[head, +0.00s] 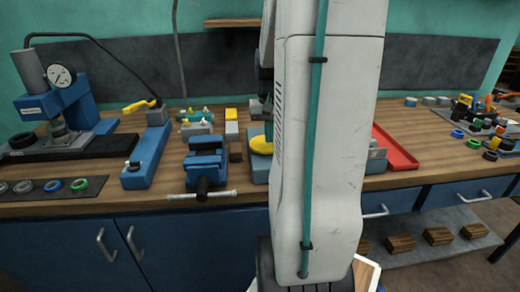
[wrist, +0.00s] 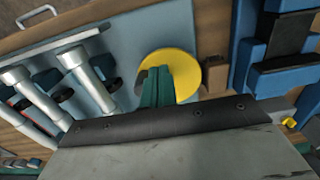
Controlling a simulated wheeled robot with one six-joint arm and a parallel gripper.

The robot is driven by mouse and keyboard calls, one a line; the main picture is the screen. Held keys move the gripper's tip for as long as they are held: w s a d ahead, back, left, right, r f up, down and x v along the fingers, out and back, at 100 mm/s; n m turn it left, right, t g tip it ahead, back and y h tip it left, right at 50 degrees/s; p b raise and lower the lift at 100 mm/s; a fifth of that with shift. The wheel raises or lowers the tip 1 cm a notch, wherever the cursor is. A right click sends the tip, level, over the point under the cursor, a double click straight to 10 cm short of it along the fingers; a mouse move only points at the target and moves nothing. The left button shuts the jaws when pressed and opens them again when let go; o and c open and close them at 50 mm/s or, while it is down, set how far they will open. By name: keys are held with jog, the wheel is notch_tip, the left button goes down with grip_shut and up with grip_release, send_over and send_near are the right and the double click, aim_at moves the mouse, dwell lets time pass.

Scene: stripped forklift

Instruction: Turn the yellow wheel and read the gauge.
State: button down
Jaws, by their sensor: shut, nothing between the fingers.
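The yellow wheel (wrist: 183,62) is a round disc on a blue-grey panel in the wrist view. In the head view the yellow wheel (head: 260,146) shows at the left edge of my arm, which hides part of it. My gripper (wrist: 156,80) has green fingers, shut and empty, and they overlap the lower left part of the wheel. I cannot tell whether they touch it. In the head view my arm hides the fingers. A round white gauge (head: 62,75) with a dark needle sits on a blue press at the left; its reading is too small to tell.
A blue vise (head: 207,165) stands left of the wheel and also shows in the wrist view (wrist: 285,50). Silver cylinders (wrist: 82,68) stand on the panel beside the wheel. A red tray (head: 396,150) lies right of my arm. The bench front is partly clear.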

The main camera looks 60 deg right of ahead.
jog(key=shift+w+a+r, duration=0.1)
jog(key=shift+r, duration=1.05)
jog(key=shift+w+a+r, duration=0.1)
jog(key=shift+r, duration=1.05)
jog(key=s+a+r+n, duration=0.1)
jog(key=s+a+n, duration=0.2)
jog(key=a, duration=0.8)
jog(key=s+a+r+n+t, duration=0.1)
jog(key=s+a+n, duration=0.1)
jog(key=a, duration=0.9)
jog(key=s+a+r+n, duration=0.1)
jog(key=s+a+n, duration=0.2)
jog(key=a, duration=0.9)
jog(key=shift+s+r+n, duration=0.2)
jog(key=shift+s+n, duration=0.1)
jog(key=shift+n, duration=0.7)
jog(key=shift+d, duration=0.2)
